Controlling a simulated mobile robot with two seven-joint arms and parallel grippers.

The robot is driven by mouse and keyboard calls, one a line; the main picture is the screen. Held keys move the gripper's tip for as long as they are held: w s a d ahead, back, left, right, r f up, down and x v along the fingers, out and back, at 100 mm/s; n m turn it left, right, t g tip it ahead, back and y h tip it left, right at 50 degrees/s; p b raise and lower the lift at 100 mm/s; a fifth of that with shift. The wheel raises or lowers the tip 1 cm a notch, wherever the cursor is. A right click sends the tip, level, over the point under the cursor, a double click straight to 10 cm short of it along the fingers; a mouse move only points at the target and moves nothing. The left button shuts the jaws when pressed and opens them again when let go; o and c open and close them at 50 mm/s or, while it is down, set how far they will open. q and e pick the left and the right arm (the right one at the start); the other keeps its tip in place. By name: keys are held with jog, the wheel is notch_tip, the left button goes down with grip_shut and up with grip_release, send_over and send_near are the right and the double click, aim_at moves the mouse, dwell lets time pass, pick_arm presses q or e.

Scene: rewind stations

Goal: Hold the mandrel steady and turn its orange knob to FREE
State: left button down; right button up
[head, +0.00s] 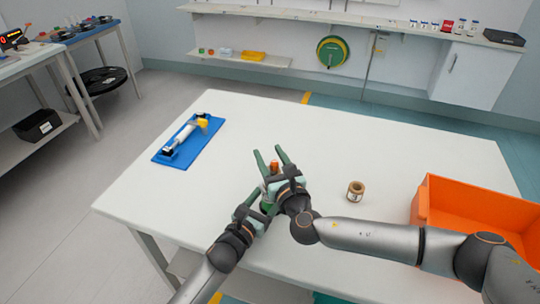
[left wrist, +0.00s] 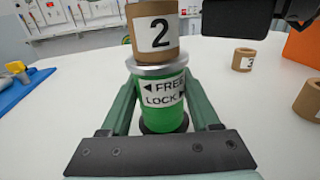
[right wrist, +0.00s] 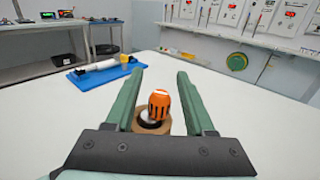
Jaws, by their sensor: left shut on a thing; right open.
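The mandrel has a green body (left wrist: 163,95) marked FREE and LOCK with arrows, below a metal flange. A brown core (left wrist: 155,32) marked 2 sits on it. My left gripper (left wrist: 164,118) is shut on the green body, with one finger on each side. The orange knob (right wrist: 160,103) is at the top of the mandrel, and it shows between my right gripper's fingers in the head view (head: 274,167). My right gripper (right wrist: 160,85) is open, its fingers either side of the knob with gaps. I cannot tell the knob's setting.
A loose brown core (head: 355,191) stands on the white table (head: 330,140), right of the grippers. Another marked core (left wrist: 243,60) shows in the left wrist view. An orange crate (head: 424,203) is at the right. A blue tray (head: 169,160) with a white roller lies at the left.

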grip_shut()
jog(key=shift+h, duration=0.3)
dwell(0.3)
jog(key=m+h, duration=0.2)
jog(key=h, duration=0.1)
jog(key=d+m+t+h, duration=0.1)
jog(key=m+h, duration=0.1)
jog(key=h, duration=0.1)
jog(key=shift+d+m+h, duration=0.15)
jog(key=shift+m+h, duration=0.25)
